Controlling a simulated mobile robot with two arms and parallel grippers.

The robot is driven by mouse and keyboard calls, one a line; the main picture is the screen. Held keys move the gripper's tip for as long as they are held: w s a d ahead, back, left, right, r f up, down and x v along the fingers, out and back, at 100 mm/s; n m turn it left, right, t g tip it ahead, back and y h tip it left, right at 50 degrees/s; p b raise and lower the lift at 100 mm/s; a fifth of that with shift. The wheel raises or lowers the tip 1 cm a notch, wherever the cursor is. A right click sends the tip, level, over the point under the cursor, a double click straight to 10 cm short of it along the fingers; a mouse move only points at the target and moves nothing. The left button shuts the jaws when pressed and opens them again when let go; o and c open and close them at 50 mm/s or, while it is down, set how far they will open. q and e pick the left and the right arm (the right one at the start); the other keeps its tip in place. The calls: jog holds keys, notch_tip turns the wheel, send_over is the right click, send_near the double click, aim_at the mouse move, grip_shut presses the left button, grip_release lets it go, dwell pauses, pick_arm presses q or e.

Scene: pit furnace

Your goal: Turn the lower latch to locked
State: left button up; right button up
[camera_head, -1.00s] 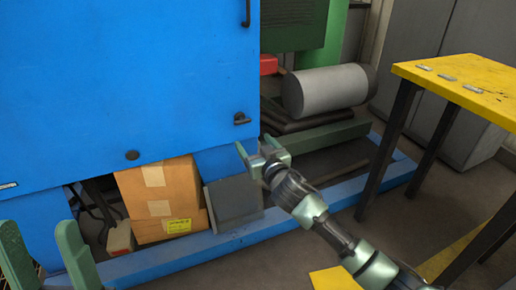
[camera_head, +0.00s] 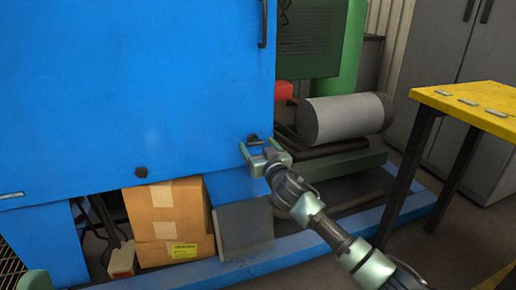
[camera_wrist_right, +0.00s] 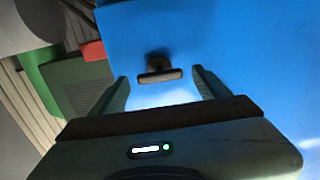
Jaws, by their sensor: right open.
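The lower latch (camera_head: 252,139) is a small dark handle near the lower right corner of the blue cabinet door (camera_head: 120,90). In the right wrist view the latch (camera_wrist_right: 160,75) is a dark bar on a round base, lying roughly crosswise between my finger tips. My right gripper (camera_head: 258,149) is open just in front of the latch, a finger to each side, and not closed on it. In the head view the gripper hides part of the latch. Only a green tip of my left gripper (camera_head: 36,282) shows at the bottom left.
Cardboard boxes (camera_head: 168,212) and a grey panel (camera_head: 244,230) stand below. A yellow table (camera_head: 480,98) stands right.

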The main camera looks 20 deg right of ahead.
jog(key=c, duration=1.4)
